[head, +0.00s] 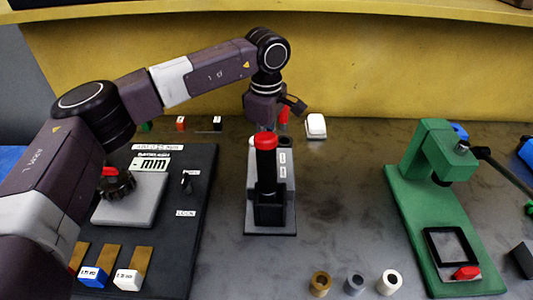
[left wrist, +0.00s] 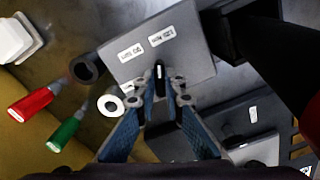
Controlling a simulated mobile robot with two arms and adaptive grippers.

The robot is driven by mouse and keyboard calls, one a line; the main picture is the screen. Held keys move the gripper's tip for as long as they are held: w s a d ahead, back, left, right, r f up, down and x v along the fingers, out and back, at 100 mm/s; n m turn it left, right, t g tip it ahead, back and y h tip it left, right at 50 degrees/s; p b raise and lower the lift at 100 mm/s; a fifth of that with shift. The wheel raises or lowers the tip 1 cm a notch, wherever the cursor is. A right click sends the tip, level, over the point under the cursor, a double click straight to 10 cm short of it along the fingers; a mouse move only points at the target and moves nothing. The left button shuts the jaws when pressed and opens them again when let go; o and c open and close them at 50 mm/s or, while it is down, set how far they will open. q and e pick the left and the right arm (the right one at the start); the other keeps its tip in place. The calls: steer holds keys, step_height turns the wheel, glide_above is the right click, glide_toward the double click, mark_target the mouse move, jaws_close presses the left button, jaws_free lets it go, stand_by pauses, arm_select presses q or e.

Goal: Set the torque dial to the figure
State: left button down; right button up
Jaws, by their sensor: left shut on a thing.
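My left gripper (left wrist: 162,88) is shut on a small dark piece with a pale tip (left wrist: 159,72), beside a grey block (left wrist: 195,50) with two small white labels. In the head view, my left gripper (head: 266,120) is behind a black upright tool (head: 266,170) with a red cap, and its fingertips are mostly hidden. That tool stands on the grey block's base. A black knob (head: 118,183) with a red mark sits on a pale plate on the dark panel (head: 185,235) at left. The panel has a white display of dark bars (head: 151,165). My right gripper is out of view.
A green press (head: 405,205) with a lever stands at right, a red block (head: 466,272) on its base. Several small rings (head: 354,284) lie at the front. In the wrist view, red (left wrist: 32,104) and green handles (left wrist: 64,134) lie near the block. Bench between block and press is mostly clear.

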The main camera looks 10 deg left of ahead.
arm_select(q)
steer(key=shift+w+r+m, duration=0.1)
steer(key=shift+r+m, duration=0.05)
steer(key=shift+m, duration=0.55)
steer(key=c, duration=2)
jaws_free()
step_height(320, 180, up, 12)
steer(key=shift+f, duration=0.1)
